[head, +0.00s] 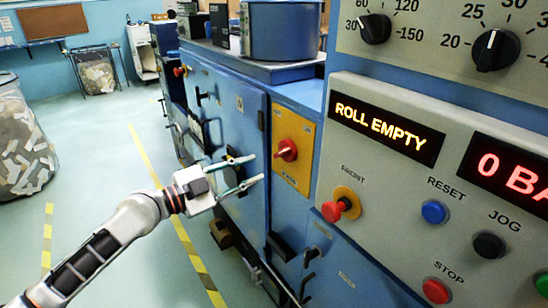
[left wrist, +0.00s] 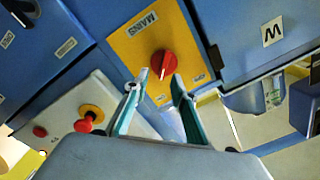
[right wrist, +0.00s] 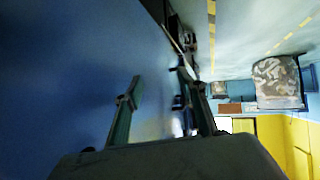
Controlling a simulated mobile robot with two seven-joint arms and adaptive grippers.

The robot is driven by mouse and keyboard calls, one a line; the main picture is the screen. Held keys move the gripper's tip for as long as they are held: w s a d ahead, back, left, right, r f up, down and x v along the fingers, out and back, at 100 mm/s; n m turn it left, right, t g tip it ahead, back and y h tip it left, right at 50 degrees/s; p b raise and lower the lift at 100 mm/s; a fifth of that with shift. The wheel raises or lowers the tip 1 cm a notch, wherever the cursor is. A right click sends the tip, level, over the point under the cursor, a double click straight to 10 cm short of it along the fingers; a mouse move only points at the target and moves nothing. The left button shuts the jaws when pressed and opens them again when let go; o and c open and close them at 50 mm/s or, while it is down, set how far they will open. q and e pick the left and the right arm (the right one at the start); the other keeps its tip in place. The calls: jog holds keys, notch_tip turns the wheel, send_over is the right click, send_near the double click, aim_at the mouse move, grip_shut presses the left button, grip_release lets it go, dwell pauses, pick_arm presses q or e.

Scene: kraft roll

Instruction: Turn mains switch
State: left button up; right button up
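The mains switch (head: 287,150) is a red rotary knob with a pale pointer mark, on a yellow plate (head: 305,133) on the blue cabinet. In the left wrist view the switch (left wrist: 164,64) sits just beyond my fingertips, below the MAINS label (left wrist: 143,25). My left gripper (head: 259,167) is open, its fingers pointing at the switch from the left and slightly below. In the left wrist view the left gripper (left wrist: 160,77) has its tips spread to either side of the knob's lower part; contact cannot be told. My right gripper (right wrist: 159,78) is open and empty beside a blue surface.
A grey control panel (head: 460,225) with a ROLL EMPTY display (head: 388,130), a red front knob (head: 335,210) and several buttons stands right of the switch. A black handle (head: 235,175) is on the cabinet behind my left fingers. Floor at left is open, with a scrap bin (head: 22,140).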

aim_at(279, 153)
pick_arm(q)
jog(key=x, duration=0.2)
jog(key=r+p+x, duration=0.1)
jog(key=x, duration=0.5)
jog(key=shift+r+p, duration=0.25)
jog(key=shift+p, duration=0.1)
grip_shut()
